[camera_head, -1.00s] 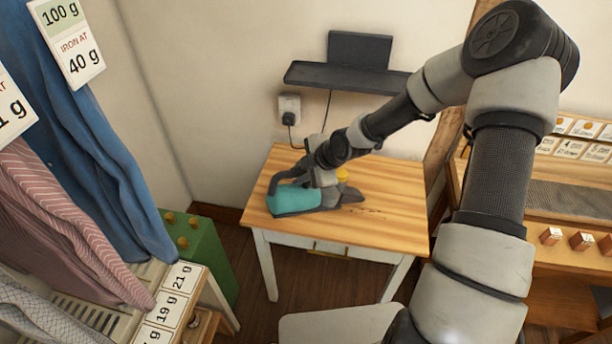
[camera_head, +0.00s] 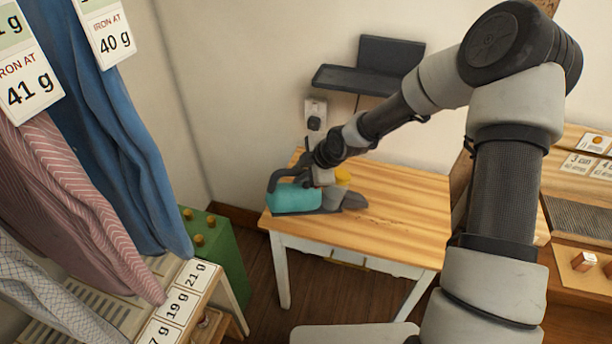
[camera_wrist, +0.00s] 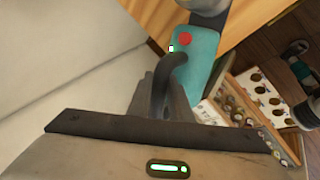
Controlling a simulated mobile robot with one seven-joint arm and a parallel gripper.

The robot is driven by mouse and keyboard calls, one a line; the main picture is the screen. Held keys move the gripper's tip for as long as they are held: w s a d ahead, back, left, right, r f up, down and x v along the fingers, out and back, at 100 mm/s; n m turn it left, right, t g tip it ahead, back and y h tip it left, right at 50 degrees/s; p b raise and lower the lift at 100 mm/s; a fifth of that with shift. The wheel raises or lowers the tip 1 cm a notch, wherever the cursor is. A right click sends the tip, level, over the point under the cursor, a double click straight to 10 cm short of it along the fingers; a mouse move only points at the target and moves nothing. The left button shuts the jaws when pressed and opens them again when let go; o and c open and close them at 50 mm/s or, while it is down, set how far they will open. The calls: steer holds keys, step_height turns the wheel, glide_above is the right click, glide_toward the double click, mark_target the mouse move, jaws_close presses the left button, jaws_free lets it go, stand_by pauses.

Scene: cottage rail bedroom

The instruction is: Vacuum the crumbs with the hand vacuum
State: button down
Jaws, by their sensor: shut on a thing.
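The hand vacuum (camera_head: 294,199) has a teal body, a grey front part and a dark nozzle (camera_head: 353,202) pointing right. It is low over the left part of the wooden table; I cannot tell whether it touches the top. My gripper (camera_head: 304,178) is shut on its dark handle from above, with the fingertips mostly hidden. In the wrist view the vacuum's teal body (camera_wrist: 204,52) shows a red button, with the curved dark handle (camera_wrist: 163,88) in front. Small dark crumbs (camera_head: 394,220) lie faintly on the table, just right of the nozzle.
The wooden table (camera_head: 400,190) is mostly clear on its right side. A dark shelf (camera_head: 355,80) and a wall socket (camera_head: 315,113) are behind it. A green box (camera_head: 215,250) and hanging clothes (camera_head: 120,130) are at left. A workbench (camera_head: 570,220) stands at right.

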steer(key=shift+w+a, duration=0.25)
steer(key=shift+a, duration=0.35)
steer(key=shift+s+a+r, duration=0.1)
steer(key=shift+a, duration=0.1)
steer(key=shift+s+a+b, duration=0.2)
steer(key=shift+s+b, duration=0.05)
steer(key=shift+s, duration=0.45)
steer(key=shift+s+a+b, duration=0.2)
steer(key=shift+s+b, duration=0.1)
steer(key=shift+s, duration=0.4)
steer(key=shift+s+a+b, duration=0.2)
steer(key=shift+s+b, duration=0.05)
steer(key=shift+s, duration=0.45)
steer(key=shift+s+d, duration=0.1)
steer(key=shift+s, duration=0.05)
steer(key=shift+s+d+p, duration=1.25)
steer(key=shift+d+p, duration=0.25)
steer(key=shift+d, duration=2.4)
steer(key=shift+s+d+p, duration=1.2)
steer(key=shift+d+p, duration=0.3)
steer(key=shift+d, duration=2.35)
step_height(320, 180, up, 7)
